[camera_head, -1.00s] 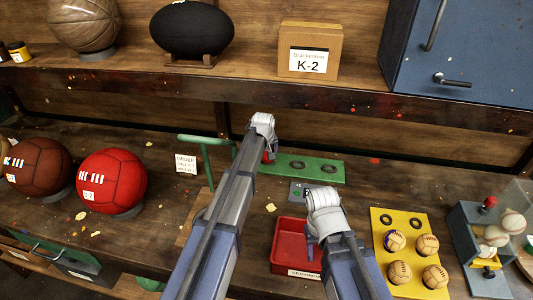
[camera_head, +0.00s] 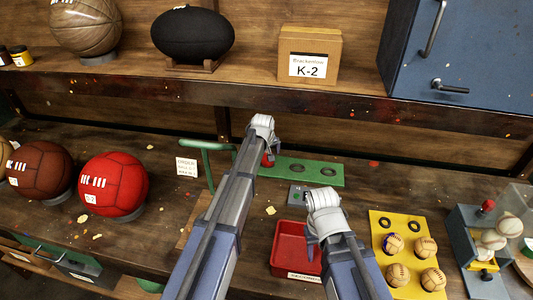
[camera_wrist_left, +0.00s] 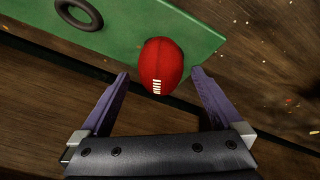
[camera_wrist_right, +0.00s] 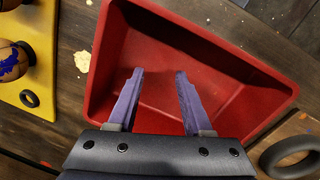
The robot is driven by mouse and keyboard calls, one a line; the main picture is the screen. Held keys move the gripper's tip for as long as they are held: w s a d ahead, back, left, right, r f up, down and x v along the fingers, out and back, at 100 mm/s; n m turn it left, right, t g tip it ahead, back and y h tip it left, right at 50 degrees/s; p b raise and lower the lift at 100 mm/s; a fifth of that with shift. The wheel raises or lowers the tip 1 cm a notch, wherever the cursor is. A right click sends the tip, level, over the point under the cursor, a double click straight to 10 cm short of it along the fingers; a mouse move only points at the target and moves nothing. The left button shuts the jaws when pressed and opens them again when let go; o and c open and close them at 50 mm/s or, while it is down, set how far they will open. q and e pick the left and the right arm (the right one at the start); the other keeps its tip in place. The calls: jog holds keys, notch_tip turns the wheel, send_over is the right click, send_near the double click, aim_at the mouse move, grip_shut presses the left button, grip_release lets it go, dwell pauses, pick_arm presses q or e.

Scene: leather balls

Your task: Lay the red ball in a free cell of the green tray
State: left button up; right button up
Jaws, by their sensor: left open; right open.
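The small red ball (camera_wrist_left: 161,66), oval with white lacing, rests on one end of the green tray (camera_wrist_left: 115,35) in the left wrist view. In the head view the ball (camera_head: 267,161) is mostly hidden behind my left gripper. My left gripper (camera_wrist_left: 160,73) is open, with its fingertips on either side of the ball and not visibly pressing on it. In the head view two empty dark rings show on the green tray (camera_head: 311,173). Whether a ring lies under the ball is hidden. My right gripper (camera_wrist_right: 158,82) is open and empty above a red bin.
The red bin (camera_wrist_right: 220,60) is empty. A yellow tray (camera_head: 379,216) with several small balls and two empty rings lies right of it. A large red ball (camera_head: 113,184) stands at left. A green bar (camera_head: 206,147) rises beside the green tray. A shelf runs above.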

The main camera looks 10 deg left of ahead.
pick_arm(q)
jog(key=shift+p+v, duration=0.55)
jog(key=shift+v, duration=0.5)
jog(key=s, duration=0.8)
jog(key=s+d, duration=0.1)
jog(key=s, duration=0.2)
jog(key=shift+s+f, duration=0.25)
jog(key=shift+s, duration=0.15)
